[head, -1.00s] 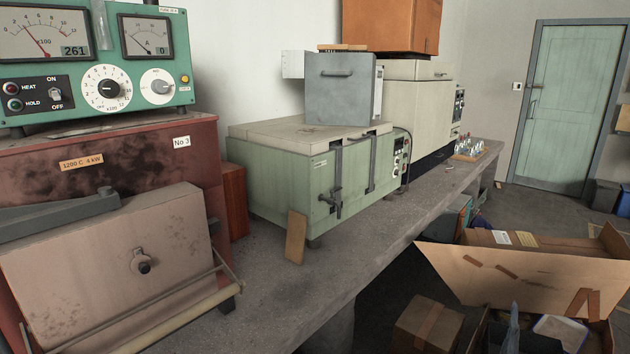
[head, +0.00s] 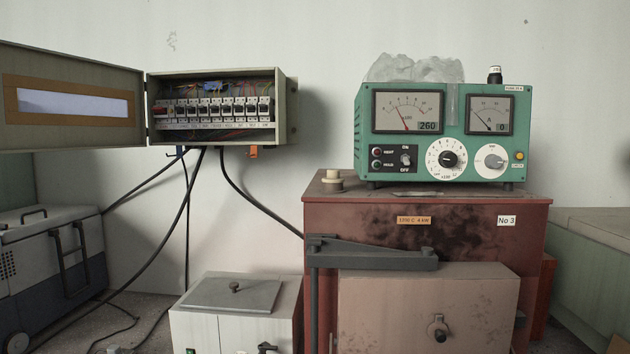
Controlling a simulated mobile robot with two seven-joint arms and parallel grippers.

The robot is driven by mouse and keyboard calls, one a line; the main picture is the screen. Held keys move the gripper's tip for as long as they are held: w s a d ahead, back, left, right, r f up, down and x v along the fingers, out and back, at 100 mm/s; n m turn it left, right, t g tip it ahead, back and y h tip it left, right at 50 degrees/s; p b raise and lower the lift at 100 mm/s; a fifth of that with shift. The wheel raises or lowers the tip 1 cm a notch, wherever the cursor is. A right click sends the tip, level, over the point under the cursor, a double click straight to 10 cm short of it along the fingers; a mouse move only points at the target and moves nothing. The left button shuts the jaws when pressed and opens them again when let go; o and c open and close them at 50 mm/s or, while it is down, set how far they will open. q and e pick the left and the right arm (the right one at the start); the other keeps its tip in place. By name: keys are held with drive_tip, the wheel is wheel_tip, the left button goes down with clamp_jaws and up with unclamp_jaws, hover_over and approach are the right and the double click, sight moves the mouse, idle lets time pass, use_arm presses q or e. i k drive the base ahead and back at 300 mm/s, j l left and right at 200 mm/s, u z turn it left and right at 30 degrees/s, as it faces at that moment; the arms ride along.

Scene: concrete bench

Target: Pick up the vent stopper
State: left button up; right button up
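A small cream-coloured stepped plug (head: 332,181) sits on the left front part of the top of the red furnace (head: 470,225). It looks like the vent stopper, though it is small in the view. It stands upright, left of the green control box (head: 443,135) and apart from it. Whether it sits in a hole cannot be told. Neither of my grippers is in view.
The furnace has a pinkish door (head: 400,305) and a dark hinge arm (head: 372,252). An open breaker box (head: 215,105) with hanging cables is on the wall at left. A smaller pale unit (head: 235,300) stands left of the furnace.

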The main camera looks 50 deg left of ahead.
sight(333, 175)
drive_tip(key=u, duration=1.4)
